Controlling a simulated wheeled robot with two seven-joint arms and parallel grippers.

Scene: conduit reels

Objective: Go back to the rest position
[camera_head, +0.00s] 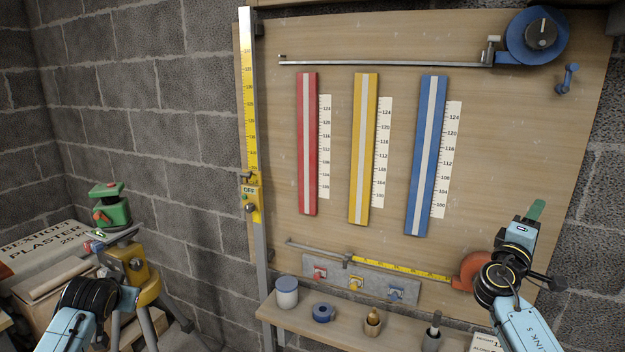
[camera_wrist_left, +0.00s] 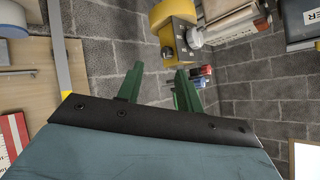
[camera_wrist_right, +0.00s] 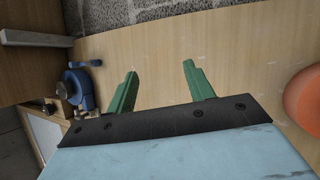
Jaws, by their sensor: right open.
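My right gripper (camera_head: 537,208) is raised in front of the board's lower right side. In the right wrist view its two green fingers (camera_wrist_right: 160,70) stand apart with nothing between them. My left arm comes in at the lower left, beside the yellow device. In the left wrist view the left gripper's green fingers (camera_wrist_left: 160,68) are spread and no held thing shows between them. The wooden board (camera_head: 480,110) carries a red strip (camera_head: 307,145), a yellow strip (camera_head: 362,150) and a blue strip (camera_head: 426,155), each beside a white scale.
A yellow device (camera_head: 138,265) stands on legs close to my left arm. A shelf (camera_head: 340,328) below the board holds a jar (camera_head: 287,292) and a blue tape roll (camera_head: 323,312). An orange reel (camera_head: 472,270) is beside my right arm. A blue reel (camera_head: 538,36) is at the upper right.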

